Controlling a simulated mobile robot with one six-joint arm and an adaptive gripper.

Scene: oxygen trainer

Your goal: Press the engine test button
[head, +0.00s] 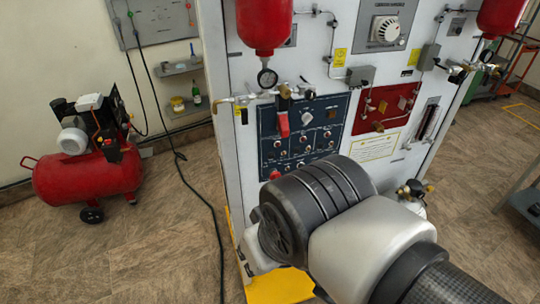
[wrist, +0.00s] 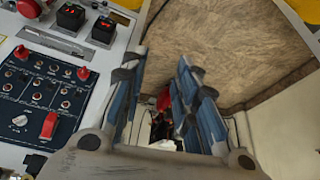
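The dark blue control panel (head: 300,132) is on the front of the grey cabinet, with rows of small buttons and switches. It also shows in the wrist view (wrist: 40,88), turned upside down. It carries a red flip switch (head: 282,122), a pale knob (wrist: 20,120) and a red round button (wrist: 83,73). The labels are too small to read, so I cannot tell which one is the engine test button. My gripper (wrist: 157,72) has its blue fingers apart with nothing between them, beside the panel's edge in the wrist view. In the head view my arm hides it.
Two square black units with red lit marks (wrist: 71,17) (wrist: 105,30) and a red mushroom button (wrist: 29,7) sit beyond the panel. Red cylinders (head: 264,25) and gauges hang above it. A red compressor (head: 90,180) stands at left. Open floor (head: 150,240) lies left of the cabinet.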

